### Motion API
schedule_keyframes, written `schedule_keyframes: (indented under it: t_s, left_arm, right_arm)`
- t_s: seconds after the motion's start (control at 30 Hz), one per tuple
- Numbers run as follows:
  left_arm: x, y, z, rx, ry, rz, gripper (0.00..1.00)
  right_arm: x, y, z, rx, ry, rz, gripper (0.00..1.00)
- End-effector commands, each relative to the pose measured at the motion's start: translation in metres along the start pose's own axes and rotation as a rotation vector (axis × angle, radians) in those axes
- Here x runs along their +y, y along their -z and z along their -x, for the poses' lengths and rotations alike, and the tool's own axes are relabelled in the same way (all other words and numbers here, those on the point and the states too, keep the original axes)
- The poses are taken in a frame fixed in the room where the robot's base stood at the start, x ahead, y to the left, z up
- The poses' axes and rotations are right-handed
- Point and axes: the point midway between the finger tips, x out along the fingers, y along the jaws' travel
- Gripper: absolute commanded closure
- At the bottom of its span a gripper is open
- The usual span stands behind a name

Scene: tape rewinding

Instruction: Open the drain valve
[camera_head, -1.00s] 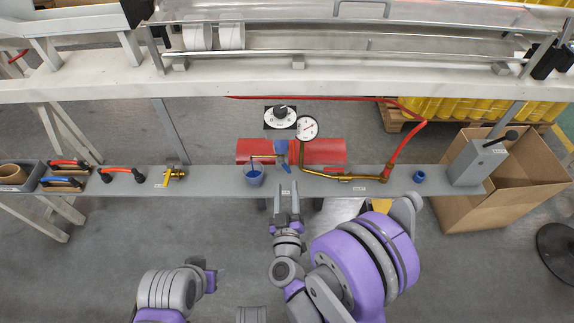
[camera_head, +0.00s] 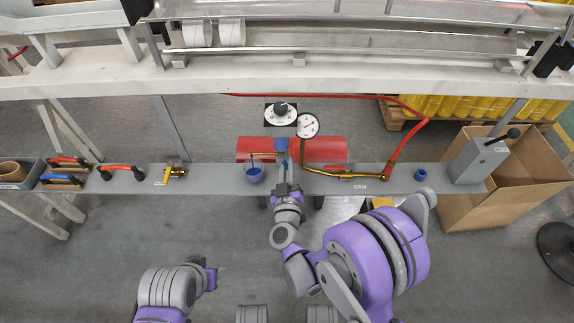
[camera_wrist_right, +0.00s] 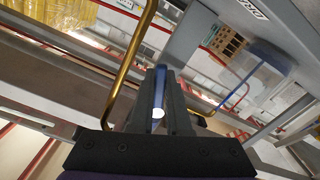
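The drain valve's blue lever (camera_head: 281,146) is at the front of the red tank (camera_head: 328,150), above the grey shelf. My right gripper (camera_head: 284,164) reaches up to the lever from the front. In the right wrist view the right gripper's dark fingers (camera_wrist_right: 160,100) are close together, with the blue lever (camera_wrist_right: 160,72) between them. They look shut on it, and they hide part of it. A blue cup (camera_head: 253,175) stands left of the lever, below the end of a thin brass tube.
A brass pipe (camera_head: 345,175) runs to the right. Red- and blue-handled tools (camera_head: 120,170), a brass fitting (camera_head: 175,172) and a small blue part (camera_head: 420,175) lie along the shelf (camera_head: 220,183).

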Motion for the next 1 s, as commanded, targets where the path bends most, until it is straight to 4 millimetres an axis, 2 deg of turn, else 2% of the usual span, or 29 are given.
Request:
schedule_keyframes:
  t_s: [0.07, 0.37, 0.67, 0.97, 1.0]
  left_arm:
    - [0.0, 0.0, 0.0, 0.0, 0.0, 0.0, 0.5]
    - [0.0, -0.0001, -0.0004, 0.0, 0.0, 0.0, 0.5]
    - [0.0, -0.0011, -0.005, -0.001, 0.0, 0.0, 0.5]
    - [0.0, -0.001, -0.0048, -0.001, 0.0, 0.0, 0.5]
    - [0.0, -0.001, -0.0048, -0.001, 0.0, 0.0, 0.5]
  right_arm:
    - [0.0, 0.0, 0.0001, 0.0, 0.0, 0.0, 1.0]
    - [-0.0005, -0.0001, 0.0002, 0.0, 0.0, -0.01, 1.0]
    - [-0.0091, 0.0007, 0.0, 0.0, 0.0, -0.232, 1.0]
    - [-0.0096, 0.001, 0.0002, 0.0, 0.0, -0.25, 1.0]
    - [-0.0096, 0.001, 0.0002, 0.0, 0.0, -0.25, 0.8]
